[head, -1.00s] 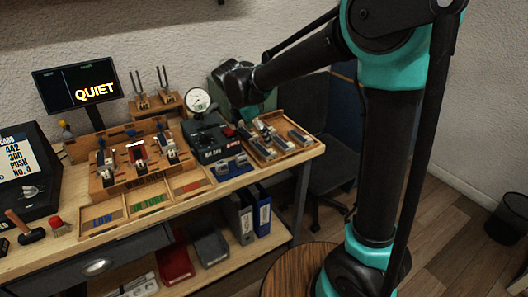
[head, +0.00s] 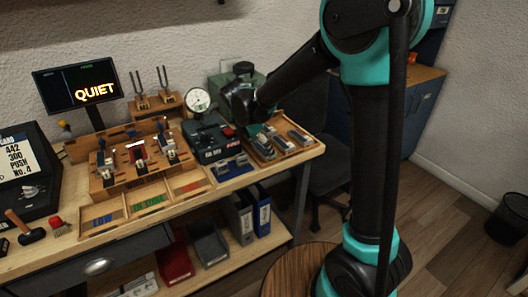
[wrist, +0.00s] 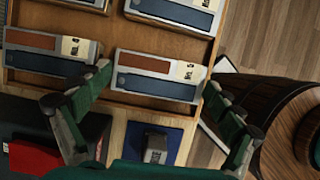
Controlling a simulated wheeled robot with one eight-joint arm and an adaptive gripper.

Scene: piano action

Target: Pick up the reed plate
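The wooden tray (head: 312,146) at the right end of the bench holds several silver, bar-shaped pieces with brown and blue faces and small pale labels. They look like reed plates, though I cannot tell which one the task names. In the wrist view one such plate (wrist: 157,76) lies in the tray between and just ahead of my fingertips. Another plate (wrist: 45,55) lies to its left, and more lie above. My gripper (wrist: 157,80) is open and empty, its green fingers spread over the tray. In the head view my wrist partly hides the tray's left side.
A dark box with a dial gauge (head: 198,101) stands left of the tray. A green box (head: 236,88) stands behind my wrist. A chair (head: 330,165) is beside the bench's right end.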

